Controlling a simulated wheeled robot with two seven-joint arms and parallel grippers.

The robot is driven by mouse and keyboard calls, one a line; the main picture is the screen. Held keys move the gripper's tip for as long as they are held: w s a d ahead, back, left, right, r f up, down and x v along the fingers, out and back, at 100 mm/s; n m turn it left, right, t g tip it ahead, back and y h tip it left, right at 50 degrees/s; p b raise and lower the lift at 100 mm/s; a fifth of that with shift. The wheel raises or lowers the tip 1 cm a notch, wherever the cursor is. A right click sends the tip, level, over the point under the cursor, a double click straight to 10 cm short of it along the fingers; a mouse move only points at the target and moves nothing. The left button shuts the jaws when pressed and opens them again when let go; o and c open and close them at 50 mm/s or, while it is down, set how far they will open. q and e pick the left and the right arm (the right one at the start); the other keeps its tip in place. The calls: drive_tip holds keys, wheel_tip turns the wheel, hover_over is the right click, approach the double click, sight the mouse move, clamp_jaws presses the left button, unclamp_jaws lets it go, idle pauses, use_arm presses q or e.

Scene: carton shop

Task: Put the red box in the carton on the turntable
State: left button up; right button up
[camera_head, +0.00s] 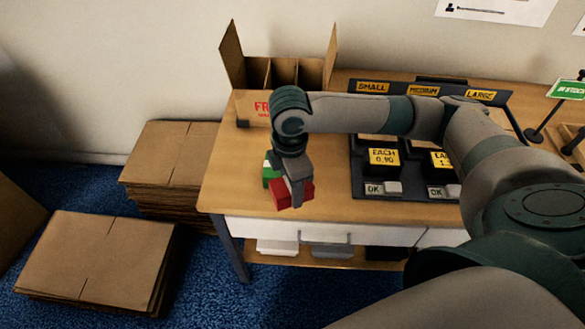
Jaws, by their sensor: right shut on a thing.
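A red box (281,196) is between the fingers of my right gripper (295,187), near the front left edge of the table. The gripper points down and covers part of the box. I cannot tell whether the box touches the tabletop. An open brown carton (250,103) with raised flaps and inner dividers stands at the back left of the table, behind my right wrist. Its front bears red print, partly hidden by my arm. The turntable cannot be made out. My left gripper is not in view.
A green box (268,171) is just behind and left of the red box. A dark panel (357,183) with size labels and OK buttons stands right of it. Flat cardboard stacks (95,255) lie on the blue floor at left. The table (228,185) is bare at its left front.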

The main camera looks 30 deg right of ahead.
sight(290, 206)
drive_tip(key=m, duration=0.1)
drive_tip(key=s+f+m, duration=0.1)
drive_tip(key=m, duration=0.1)
drive_tip(key=a+m, duration=0.1)
drive_tip(key=m, duration=0.1)
drive_tip(key=shift+s+a+f, duration=0.1)
drive_tip(key=shift+s+f, duration=0.15)
drive_tip(key=shift+f, duration=0.15)
drive_tip(key=m, duration=0.2)
drive_tip(key=s+f+m, duration=0.1)
drive_tip(key=shift+a+m, duration=0.3)
drive_tip(key=shift+m, duration=0.1)
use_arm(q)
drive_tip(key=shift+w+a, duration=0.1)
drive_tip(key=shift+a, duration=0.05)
use_arm(e)
drive_tip(key=m, duration=0.2)
drive_tip(key=s+a+f+m, duration=0.1)
drive_tip(key=m, duration=0.2)
drive_tip(key=s+f+m, duration=0.1)
drive_tip(key=m, duration=0.1)
drive_tip(key=shift+a+m, duration=0.25)
drive_tip(key=shift+m, duration=0.05)
